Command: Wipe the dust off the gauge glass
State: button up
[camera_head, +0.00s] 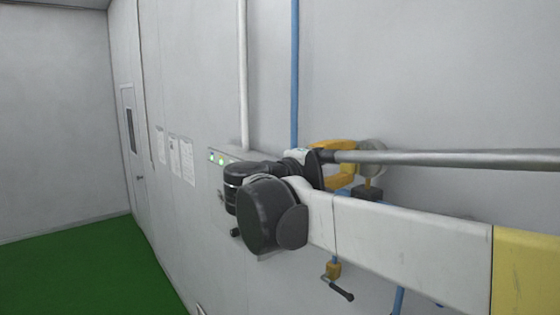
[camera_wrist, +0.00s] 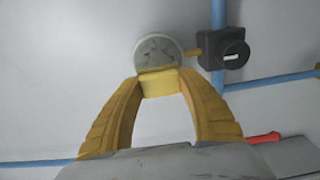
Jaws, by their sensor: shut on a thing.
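The gauge (camera_wrist: 158,46) is a round, pale grey dial on the wall, with dark blotches on its face. It also shows in the head view (camera_head: 374,152), partly behind my fingers. My gripper (camera_wrist: 158,80), with curved yellow fingers, is shut on a small yellow wiping pad (camera_wrist: 158,85). The pad overlaps the gauge's lower edge in the wrist view; I cannot tell whether it touches the glass. In the head view my gripper (camera_head: 346,163) is at the wall beside the gauge, and the pad cannot be made out.
A black box with a white bar (camera_wrist: 233,48) sits right of the gauge, beside a blue pipe (camera_wrist: 218,14). A red handle (camera_wrist: 264,138) lies low right. In the head view, a panel with lit indicators (camera_head: 221,159) and a hanging dark handle (camera_head: 341,291) are near my arm.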

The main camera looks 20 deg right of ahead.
jog(key=shift+x, duration=1.05)
dwell(0.4)
jog(key=s, duration=0.2)
jog(key=s+d, duration=0.1)
jog(key=shift+s+d, duration=0.2)
jog(key=shift+s, duration=0.15)
jog(key=shift+w+a, duration=0.1)
jog(key=shift+w+a, duration=0.3)
jog(key=shift+w, duration=0.6)
jog(key=shift+w+a, duration=0.3)
jog(key=shift+w, duration=0.6)
jog(key=shift+v, duration=2.8)
